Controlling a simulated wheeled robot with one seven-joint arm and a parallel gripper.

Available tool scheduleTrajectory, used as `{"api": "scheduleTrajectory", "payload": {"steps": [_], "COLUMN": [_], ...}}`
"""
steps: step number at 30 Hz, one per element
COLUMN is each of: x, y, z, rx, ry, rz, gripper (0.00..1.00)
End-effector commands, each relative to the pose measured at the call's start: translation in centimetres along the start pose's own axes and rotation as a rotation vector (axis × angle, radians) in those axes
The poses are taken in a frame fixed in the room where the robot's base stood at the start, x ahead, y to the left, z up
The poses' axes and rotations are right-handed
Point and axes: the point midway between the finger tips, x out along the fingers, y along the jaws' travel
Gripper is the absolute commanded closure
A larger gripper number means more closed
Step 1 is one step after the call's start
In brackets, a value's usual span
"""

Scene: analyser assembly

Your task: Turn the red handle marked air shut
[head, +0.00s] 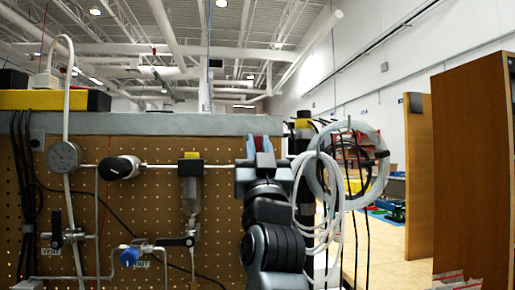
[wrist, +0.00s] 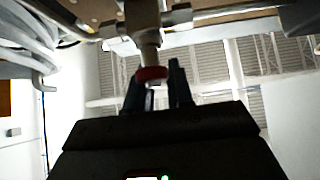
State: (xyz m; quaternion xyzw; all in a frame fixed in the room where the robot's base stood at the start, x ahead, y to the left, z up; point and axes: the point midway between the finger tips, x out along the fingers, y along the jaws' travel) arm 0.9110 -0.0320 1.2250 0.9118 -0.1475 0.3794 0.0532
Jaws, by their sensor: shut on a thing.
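The red handle (wrist: 152,74) shows in the wrist view as a small red piece at the end of a metal valve stem (wrist: 148,45). My gripper (wrist: 157,86) has its two dark fingers on either side of it and is shut on it. In the head view my gripper (head: 262,145) is raised at the right end of the pegboard panel, at the height of the metal line. My gripper and arm hide the handle there, and its air marking cannot be read.
The pegboard (head: 130,215) carries a pressure gauge (head: 64,157), a black knob (head: 119,167), a filter bowl (head: 190,190), a blue knob (head: 130,257) and black levers. Coiled white tubing (head: 345,165) hangs close to the right of my arm. A wooden cabinet (head: 475,170) stands at the far right.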

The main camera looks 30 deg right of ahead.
Motion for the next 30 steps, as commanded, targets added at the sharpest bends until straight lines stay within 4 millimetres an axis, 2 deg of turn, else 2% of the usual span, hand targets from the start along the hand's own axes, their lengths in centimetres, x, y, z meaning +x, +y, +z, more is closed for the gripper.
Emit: {"api": "scheduleTrajectory", "payload": {"steps": [5,6,12,21,30], "x": [0.0,0.0,0.0,-0.5,-5.2], "y": [0.1,0.1,0.1,0.0,-0.1], "z": [0.2,0.2,0.1,0.1,0.2], "rx": [-0.002,-0.002,-0.001,0.0,0.001], "ry": [-0.003,-0.003,-0.002,-0.001,-0.003], "rz": [0.001,0.001,0.0,-0.001,-0.004], "gripper": [1.0,0.75,0.57,0.57,0.57]}}
